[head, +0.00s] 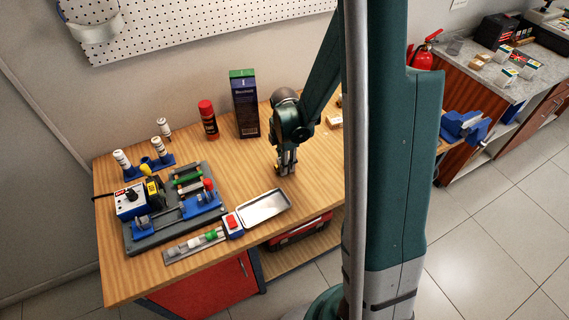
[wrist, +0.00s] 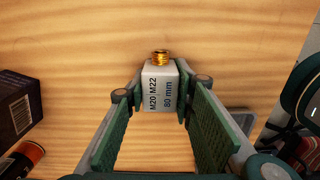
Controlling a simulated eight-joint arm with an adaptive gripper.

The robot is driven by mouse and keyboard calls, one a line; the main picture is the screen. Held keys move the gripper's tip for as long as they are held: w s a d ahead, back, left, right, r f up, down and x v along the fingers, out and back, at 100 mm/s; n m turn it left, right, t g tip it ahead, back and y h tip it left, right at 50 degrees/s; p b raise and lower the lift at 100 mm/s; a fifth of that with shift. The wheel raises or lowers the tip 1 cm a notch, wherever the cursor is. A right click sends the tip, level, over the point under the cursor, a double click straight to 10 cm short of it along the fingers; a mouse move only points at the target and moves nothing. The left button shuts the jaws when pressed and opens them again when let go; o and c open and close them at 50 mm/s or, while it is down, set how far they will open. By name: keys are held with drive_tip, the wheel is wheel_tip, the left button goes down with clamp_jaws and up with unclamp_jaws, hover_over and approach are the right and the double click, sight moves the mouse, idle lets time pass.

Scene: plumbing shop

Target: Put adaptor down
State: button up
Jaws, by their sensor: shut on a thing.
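The adaptor (wrist: 160,90) is a pale grey block marked "M20 M22" and "80 mm", with a brass threaded end (wrist: 160,57), seen in the wrist view. My gripper (wrist: 156,96) is shut on it, with a fingertip against each side. In the head view my gripper (head: 287,170) points down over the middle of the wooden bench (head: 318,163), right of the metal tray. The adaptor is too small and covered there to make out clearly. I cannot tell whether it touches the bench top.
A shallow metal tray (head: 263,207) lies left of my gripper. A grey fixture board (head: 165,230) with blue clamps fills the bench's left part. A dark box (head: 244,105) and a red can (head: 208,119) stand at the back. Bare wood surrounds my gripper.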

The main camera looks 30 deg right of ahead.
drive_tip(key=shift+f, duration=0.15)
drive_tip(key=o, duration=0.9)
drive_tip(key=shift+r, duration=0.25)
drive_tip(key=shift+r+p, duration=0.35)
drive_tip(key=shift+r, duration=5.55)
drive_tip(key=shift+r, duration=0.1)
